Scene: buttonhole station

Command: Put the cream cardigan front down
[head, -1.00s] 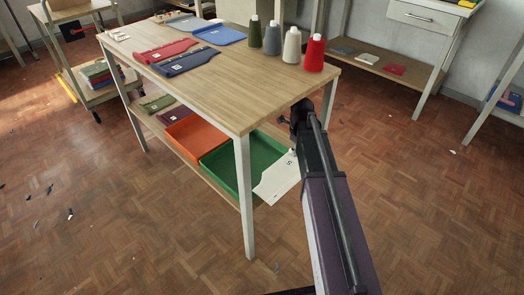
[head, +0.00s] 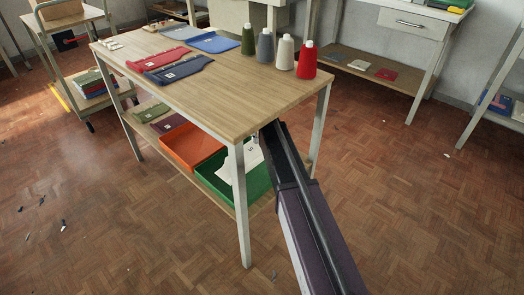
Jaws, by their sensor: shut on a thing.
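The cream cardigan front (head: 246,160) is a flat pale piece with small dark marks. In the head view it hangs tilted below the tabletop, over the green tray (head: 254,190) on the lower shelf. I cannot tell whether its lower edge touches the tray. My gripper (head: 262,137) is at the piece's upper right end, reaching in under the tabletop. It is shut on the cream front. The fingertips are mostly hidden by the table edge and my own arm.
The wooden tabletop (head: 235,104) is close above my gripper, and a white table leg (head: 242,215) stands just left of my arm. An orange tray (head: 190,145) adjoins the green one. Yarn cones, including a red one (head: 307,62), and folded pieces stand on top.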

